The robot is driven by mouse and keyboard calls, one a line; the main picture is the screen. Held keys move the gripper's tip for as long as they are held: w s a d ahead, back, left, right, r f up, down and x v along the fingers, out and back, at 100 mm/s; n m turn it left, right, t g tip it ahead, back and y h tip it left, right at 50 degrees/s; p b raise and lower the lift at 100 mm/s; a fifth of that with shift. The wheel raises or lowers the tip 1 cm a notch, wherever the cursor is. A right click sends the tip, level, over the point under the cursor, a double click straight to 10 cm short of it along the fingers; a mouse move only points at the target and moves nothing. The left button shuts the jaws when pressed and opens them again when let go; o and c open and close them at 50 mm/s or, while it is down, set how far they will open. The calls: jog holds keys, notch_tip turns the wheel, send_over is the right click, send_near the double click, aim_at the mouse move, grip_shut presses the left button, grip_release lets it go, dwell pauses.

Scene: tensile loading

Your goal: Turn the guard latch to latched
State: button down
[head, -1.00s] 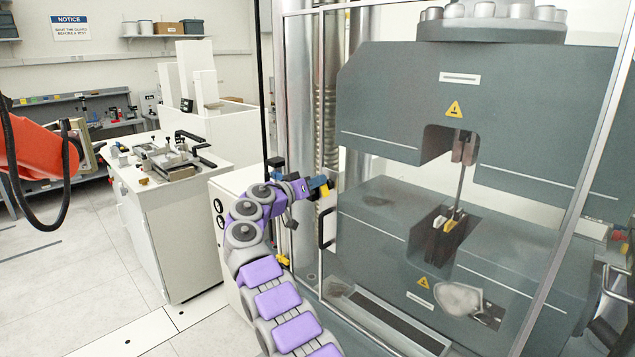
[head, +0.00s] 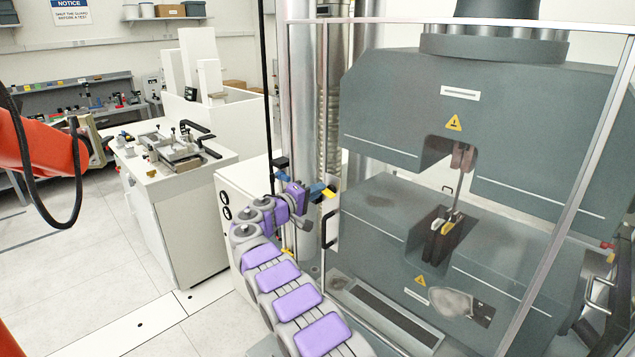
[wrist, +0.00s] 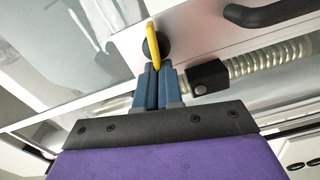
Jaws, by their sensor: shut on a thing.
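The guard latch is a yellow lever (wrist: 153,45) on a round black pivot, mounted on the pale guard frame in the wrist view. In the head view the latch's yellow tip (head: 329,193) shows just past my fingers at the guard's left edge. My gripper (wrist: 157,72) has blue fingers closed together on the lower end of the lever. In the head view my gripper (head: 317,190) is at the end of the purple-grey arm, at the latch. The fingers hide the lever's gripped end.
The clear guard door (head: 400,180) stands in front of the grey testing machine (head: 385,115). A black door handle (head: 328,228) is just below the latch. A white cabinet with tools (head: 190,200) stands left. An orange arm (head: 40,150) is at far left. Floor is open at lower left.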

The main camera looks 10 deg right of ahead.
jog(key=shift+w+a+f+n+p, duration=0.1)
jog(key=shift+n+p, duration=0.35)
jog(key=shift+n, duration=0.15)
jog(key=shift+a+f+n+p, duration=0.1)
jog(key=shift+n+p, duration=0.3)
jog(key=shift+n, duration=0.2)
jog(key=shift+d+f, duration=0.1)
jog(key=c, duration=1.4)
grip_release()
jog(key=shift+w+f, duration=0.15)
jog(key=shift+w, duration=0.05)
jog(key=shift+o, duration=0.6)
jog(key=v, duration=1.8)
jog(key=shift+b, duration=0.3)
jog(key=shift+d, duration=0.1)
